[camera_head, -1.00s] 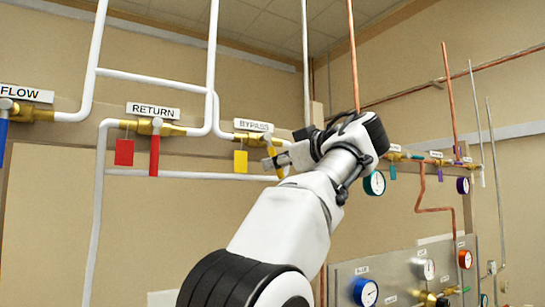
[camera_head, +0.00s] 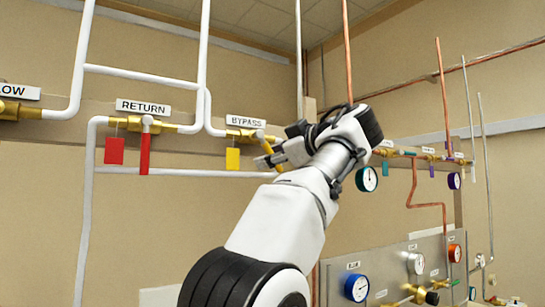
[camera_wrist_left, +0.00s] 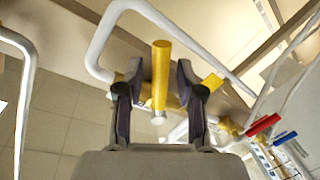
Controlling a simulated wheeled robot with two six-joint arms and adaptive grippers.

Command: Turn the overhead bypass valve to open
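The bypass valve is a brass body (camera_head: 243,133) on the white pipe under the BYPASS label (camera_head: 246,121). Its yellow lever handle (camera_head: 272,153) slants down to the right and is partly hidden by my left gripper (camera_head: 263,160). In the left wrist view the yellow handle (camera_wrist_left: 160,72) stands between the two dark fingers of the left gripper (camera_wrist_left: 158,82). The fingers are open, with a narrow gap on each side of the handle. My right gripper is not in view.
The RETURN valve's red handle (camera_head: 145,152) and a red tag (camera_head: 114,150) hang to the left. A yellow tag (camera_head: 233,159) hangs beside the bypass valve. A gauge panel (camera_head: 390,270) stands at lower right. White pipes (camera_head: 150,75) run close behind.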

